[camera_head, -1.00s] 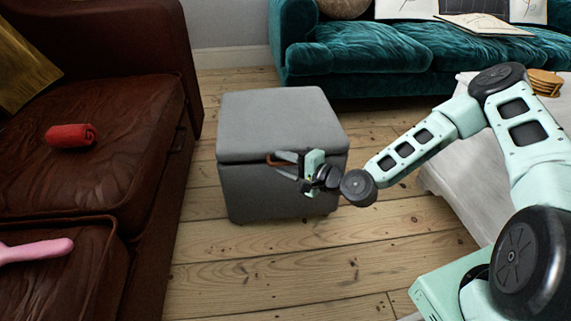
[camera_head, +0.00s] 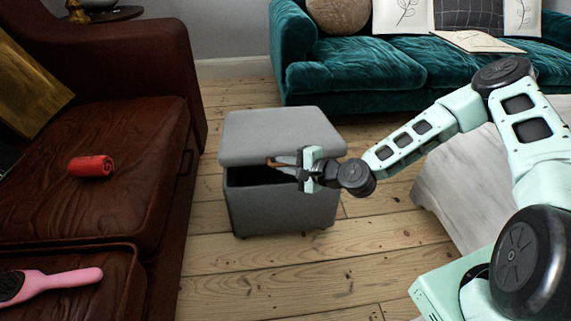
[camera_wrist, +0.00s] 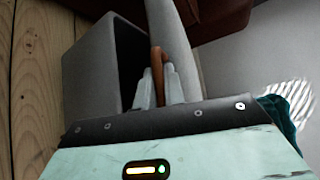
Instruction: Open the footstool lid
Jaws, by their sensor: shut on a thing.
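The grey footstool (camera_head: 270,207) stands on the floorboards between the sofas. Its lid (camera_head: 268,136) is raised at the front edge, and a dark gap shows between lid and box. My gripper (camera_head: 290,163) is at the lid's front edge, shut on the brown pull tab (camera_head: 274,164). In the wrist view the two fingers (camera_wrist: 159,88) close around the brown tab (camera_wrist: 158,62) at the lid's edge, with the open dark inside of the box (camera_wrist: 118,62) to the left. The inside of the box is too dark to make out.
A brown leather sofa (camera_head: 120,190) stands at the left, with a red roll (camera_head: 91,166) and a pink hairbrush (camera_head: 55,283) on it. A teal sofa (camera_head: 420,65) is behind. A whitish table (camera_head: 455,185) stands at the right. Floor in front is clear.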

